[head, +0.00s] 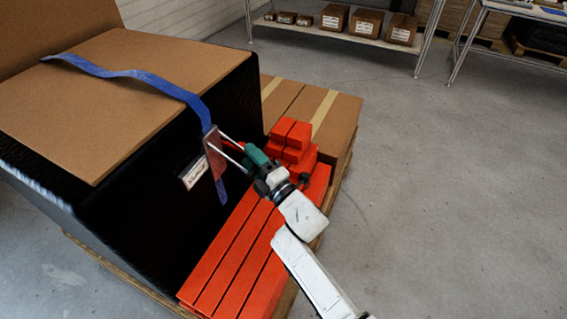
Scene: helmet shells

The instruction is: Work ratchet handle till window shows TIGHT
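A blue strap (140,76) runs over the top of a large black-sided load and down its near side. On that side the strap meets a dull red ratchet (214,154), and a blue tail hangs below it. A bright red piece, perhaps its handle, shows between my fingers. A small white plate (194,173) sits just left of the ratchet; its writing is too small to read. My gripper (215,141) reaches in from the right, its two thin pale fingers apart and their tips at the ratchet. I cannot tell whether they grip it.
Long orange-red beams (240,262) and stacked red blocks (292,140) lie on the pallet below and right of my gripper. Cardboard boxes (330,110) stand behind. Shelving (340,38) is at the back. The grey floor (450,190) on the right is clear.

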